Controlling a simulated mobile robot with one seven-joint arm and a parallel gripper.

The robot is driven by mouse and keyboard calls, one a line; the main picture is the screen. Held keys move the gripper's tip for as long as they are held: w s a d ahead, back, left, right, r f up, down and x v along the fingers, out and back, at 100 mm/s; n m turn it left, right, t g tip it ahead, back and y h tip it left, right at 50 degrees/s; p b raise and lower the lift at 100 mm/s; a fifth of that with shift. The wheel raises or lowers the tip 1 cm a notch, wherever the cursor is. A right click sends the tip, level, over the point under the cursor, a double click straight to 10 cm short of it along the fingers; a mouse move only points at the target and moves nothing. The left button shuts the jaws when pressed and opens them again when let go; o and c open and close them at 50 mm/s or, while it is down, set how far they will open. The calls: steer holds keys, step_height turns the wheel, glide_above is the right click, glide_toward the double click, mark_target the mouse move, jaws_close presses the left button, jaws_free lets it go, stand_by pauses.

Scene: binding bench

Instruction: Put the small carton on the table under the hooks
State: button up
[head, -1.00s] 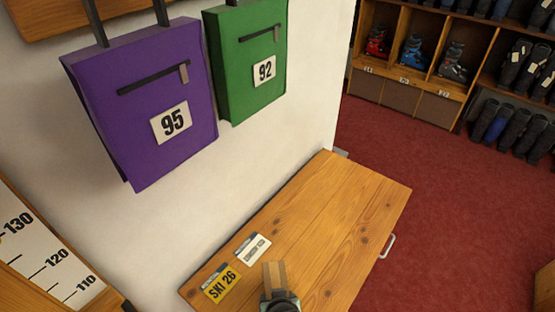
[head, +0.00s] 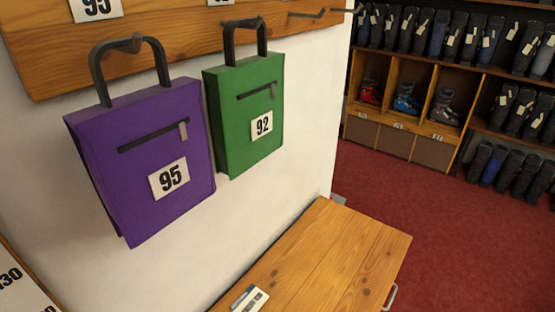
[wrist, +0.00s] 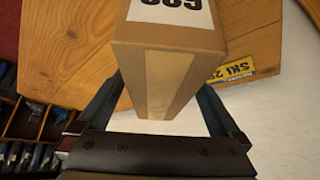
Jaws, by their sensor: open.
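The small carton (wrist: 170,55) shows in the wrist view, brown with a paler tape band and a white number label, partly cut off by the top edge. My gripper (wrist: 160,108) is open, with one finger on each side of the carton; whether they touch it I cannot tell. The wooden table (head: 335,255) is below the hooks (head: 305,14) on the wall rail. In the wrist view the tabletop (wrist: 65,45) lies behind the carton; its contact with the wood is hidden. The head view shows neither carton nor gripper.
A purple bag (head: 150,165) and a green bag (head: 245,110) hang above the table's wall side. A white card (head: 250,298) lies on the table, and a yellow ski card (wrist: 240,68) shows beside the carton. Boot shelves (head: 440,80) stand beyond the red floor.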

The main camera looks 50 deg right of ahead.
steer(key=v, duration=1.1)
steer(key=shift+s+a+r, duration=0.1)
steer(key=shift+s+r, duration=0.1)
steer(key=shift+r, duration=0.1)
